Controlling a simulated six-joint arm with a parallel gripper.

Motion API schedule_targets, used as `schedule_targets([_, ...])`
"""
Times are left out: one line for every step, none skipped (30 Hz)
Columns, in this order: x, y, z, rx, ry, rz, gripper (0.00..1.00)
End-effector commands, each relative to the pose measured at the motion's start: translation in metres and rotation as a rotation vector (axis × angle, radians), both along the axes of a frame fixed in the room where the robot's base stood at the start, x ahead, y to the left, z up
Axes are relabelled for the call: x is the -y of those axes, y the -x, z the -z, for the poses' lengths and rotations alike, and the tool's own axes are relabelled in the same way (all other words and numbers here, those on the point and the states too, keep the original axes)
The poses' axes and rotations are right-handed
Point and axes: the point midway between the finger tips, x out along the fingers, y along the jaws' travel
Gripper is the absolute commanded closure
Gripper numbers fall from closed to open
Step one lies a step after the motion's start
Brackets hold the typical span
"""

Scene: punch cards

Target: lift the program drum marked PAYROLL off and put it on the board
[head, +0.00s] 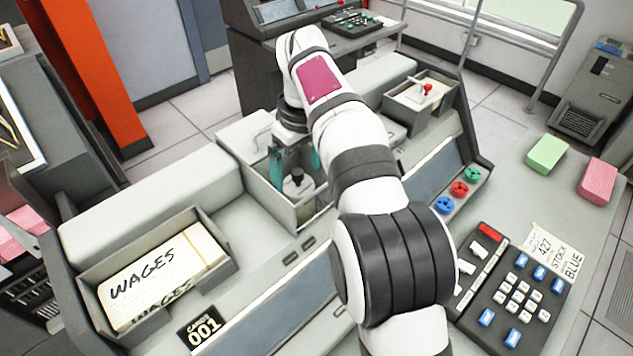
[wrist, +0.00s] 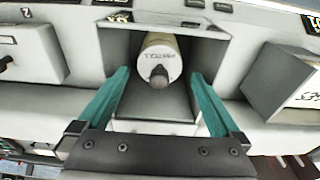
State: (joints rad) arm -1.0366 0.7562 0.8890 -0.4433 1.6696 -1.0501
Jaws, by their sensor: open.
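A pale cylindrical drum with a dark knob on top (head: 292,188) stands upright in an open square well in the grey machine. In the wrist view the drum (wrist: 155,59) carries handwriting that appears upside down and is too small to read surely. My gripper (head: 296,174) is over the well, its teal fingers apart. In the wrist view my gripper (wrist: 160,73) has one finger on each side of the drum, with visible gaps and no contact seen. The drum's lower part is hidden by the well. I cannot tell which surface is the board.
A WAGES card box (head: 160,268) is at left, beside a CARDS 001 plate (head: 202,332). A smaller tray with a red knob (head: 425,92) is at right. Coloured round knobs (head: 459,189), a keypad (head: 515,295) and green (head: 546,154) and pink (head: 597,181) blocks lie right. Well walls (head: 313,205) closely surround the drum.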

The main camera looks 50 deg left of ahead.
Motion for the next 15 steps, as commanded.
schedule_targets([0.0, 0.0, 0.009, -0.002, 0.003, 0.001, 0.0])
schedule_targets([-0.001, 0.0, 0.015, -0.002, 0.002, 0.001, 0.0])
schedule_targets([-0.002, 0.0, 0.024, -0.001, 0.003, 0.001, 0.0])
schedule_targets([-0.003, 0.0, 0.031, -0.002, 0.002, 0.003, 0.0])
schedule_targets([-0.004, 0.0, 0.037, -0.001, 0.001, 0.003, 0.0])
schedule_targets([-0.004, 0.0, 0.043, 0.0, 0.001, 0.003, 0.0])
schedule_targets([-0.005, 0.0, 0.047, -0.001, 0.001, 0.003, 0.0])
schedule_targets([-0.005, 0.0, 0.05, 0.0, 0.0, 0.004, 0.0])
schedule_targets([-0.006, 0.0, 0.052, -0.001, -0.002, 0.005, 0.0])
schedule_targets([-0.006, 0.0, 0.052, 0.0, -0.002, 0.005, 0.0])
schedule_targets([-0.006, 0.0, 0.053, 0.0, -0.002, 0.006, 0.0])
schedule_targets([-0.006, 0.0, 0.052, 0.0, -0.002, 0.006, 0.0])
schedule_targets([-0.006, 0.0, 0.052, 0.0, -0.002, 0.006, 0.0])
schedule_targets([-0.006, 0.0, 0.052, 0.0, -0.002, 0.006, 0.0])
schedule_targets([-0.006, 0.0, 0.052, 0.0, -0.002, 0.006, 0.02])
